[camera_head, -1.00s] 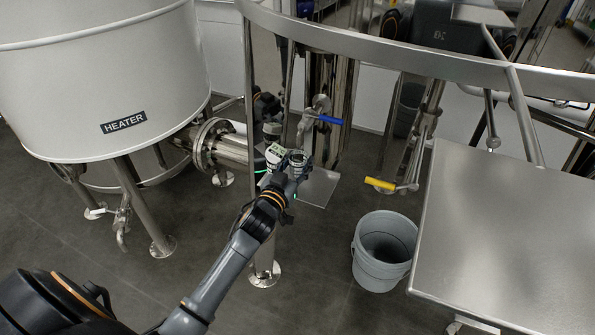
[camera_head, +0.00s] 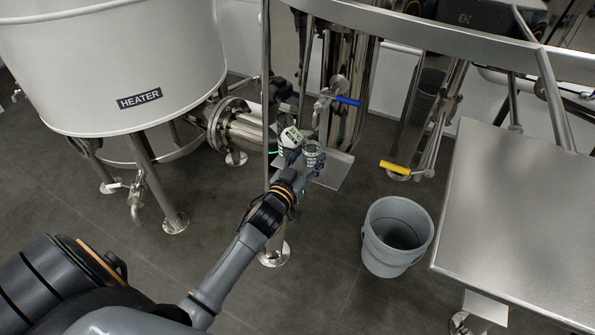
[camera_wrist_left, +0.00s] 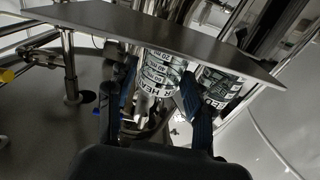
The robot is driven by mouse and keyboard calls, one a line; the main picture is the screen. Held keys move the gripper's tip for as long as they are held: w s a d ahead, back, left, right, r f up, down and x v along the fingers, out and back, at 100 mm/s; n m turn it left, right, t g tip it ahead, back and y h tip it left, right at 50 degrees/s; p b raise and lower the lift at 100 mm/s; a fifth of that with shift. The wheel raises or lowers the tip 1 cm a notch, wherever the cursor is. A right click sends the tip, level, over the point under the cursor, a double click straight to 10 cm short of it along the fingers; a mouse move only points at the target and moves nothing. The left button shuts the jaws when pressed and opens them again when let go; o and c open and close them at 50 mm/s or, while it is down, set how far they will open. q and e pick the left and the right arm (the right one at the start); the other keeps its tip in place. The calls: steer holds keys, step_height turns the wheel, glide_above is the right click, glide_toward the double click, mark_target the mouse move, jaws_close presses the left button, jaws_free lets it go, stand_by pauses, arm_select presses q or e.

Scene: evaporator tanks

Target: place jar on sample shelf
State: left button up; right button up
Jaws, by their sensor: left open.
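A clear jar (camera_head: 312,152) with a printed label stands upright on the small metal sample shelf (camera_head: 333,172), as far as I can tell. My left gripper (camera_head: 302,164) is at this jar. In the left wrist view, which is upside down, the same jar (camera_wrist_left: 158,72) sits between the open blue-padded fingers (camera_wrist_left: 160,98), with its base at the shelf plate (camera_wrist_left: 105,22). A second labelled jar (camera_head: 290,137) stands close by on the left; it also shows in the left wrist view (camera_wrist_left: 220,84). Whether the fingers touch the jar cannot be told. My right gripper is not in view.
A blue-handled valve (camera_head: 347,101) and steel pipes stand just behind the shelf. A white heater tank (camera_head: 110,60) is at left. A grey bucket (camera_head: 396,236) stands on the floor, beside a steel table (camera_head: 520,220) at right. A yellow handle (camera_head: 393,167) sticks out above the bucket.

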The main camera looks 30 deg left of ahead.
arm_select(q)
steer(key=s, duration=0.9)
steer(key=shift+s+d, duration=0.35)
steer(key=shift+s, duration=0.05)
steer(key=s+d+f+g, duration=0.1)
steer(key=s+f+g, duration=0.25)
steer(key=f, duration=0.85)
steer(key=s+d+f+m+g+h, duration=0.1)
steer(key=s+d+f+g, duration=0.3)
steer(key=f, duration=0.8)
steer(key=s+a+f+g, duration=0.15)
steer(key=s+f, duration=0.45)
steer(key=f, duration=0.6)
steer(key=s+d+f+g, duration=0.1)
steer(key=s+f+g, duration=0.1)
steer(key=s+f, duration=0.3)
steer(key=s+f+m+g, duration=0.1)
steer(key=s+f+g, duration=0.2)
steer(key=s, duration=1.1)
steer(key=s+d+f+m+g, duration=0.1)
steer(key=s+f+g, duration=0.2)
steer(key=s+f, duration=0.5)
steer(key=shift+s+d, duration=0.35)
steer(key=shift+s, duration=0.6)
